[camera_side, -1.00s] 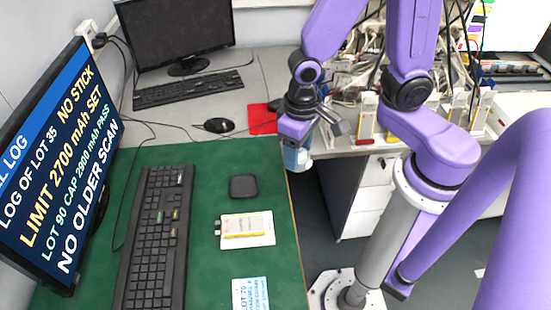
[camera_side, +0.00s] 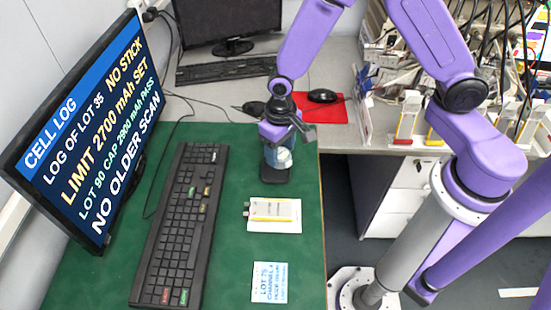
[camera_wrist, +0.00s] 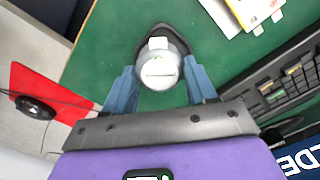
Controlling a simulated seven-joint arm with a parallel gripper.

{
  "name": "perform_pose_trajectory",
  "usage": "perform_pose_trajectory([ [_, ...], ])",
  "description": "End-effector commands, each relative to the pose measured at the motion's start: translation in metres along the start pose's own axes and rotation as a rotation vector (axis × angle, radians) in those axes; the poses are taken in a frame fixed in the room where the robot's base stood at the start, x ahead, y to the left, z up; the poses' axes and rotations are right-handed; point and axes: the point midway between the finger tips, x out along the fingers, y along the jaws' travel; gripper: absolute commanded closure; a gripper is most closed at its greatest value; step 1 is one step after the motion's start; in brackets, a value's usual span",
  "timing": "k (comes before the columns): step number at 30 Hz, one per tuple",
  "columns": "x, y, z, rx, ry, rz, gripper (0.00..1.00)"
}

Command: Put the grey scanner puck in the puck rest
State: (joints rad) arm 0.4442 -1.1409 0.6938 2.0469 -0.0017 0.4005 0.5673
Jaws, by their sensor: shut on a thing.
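The grey scanner puck (camera_wrist: 160,73), pale and round, is between the blue fingers of my gripper (camera_side: 277,150), which is shut on it. In the side view the puck (camera_side: 281,158) shows partly behind a finger. The black, rounded-square puck rest (camera_side: 275,176) lies on the green mat, directly below the puck. In the wrist view the rest (camera_wrist: 144,46) shows as a dark rim behind the puck, mostly hidden by it. I cannot tell whether the puck touches the rest.
A pouch cell on a white card (camera_side: 274,214) lies just in front of the rest. A blue label card (camera_side: 270,282) is nearer the front. A black keyboard (camera_side: 180,225) and the log monitor (camera_side: 85,135) stand left. A mouse on a red pad (camera_side: 322,96) is behind.

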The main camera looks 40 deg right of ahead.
Motion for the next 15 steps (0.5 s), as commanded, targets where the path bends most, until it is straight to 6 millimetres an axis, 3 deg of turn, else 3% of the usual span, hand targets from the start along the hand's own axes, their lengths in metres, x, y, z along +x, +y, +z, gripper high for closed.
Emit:
perform_pose_trajectory([
  [8,0.015,-0.003,-0.012,0.0,-0.001,0.0,0.82],
  [15,0.042,-0.004,-0.012,0.0,-0.001,0.0,0.82],
])
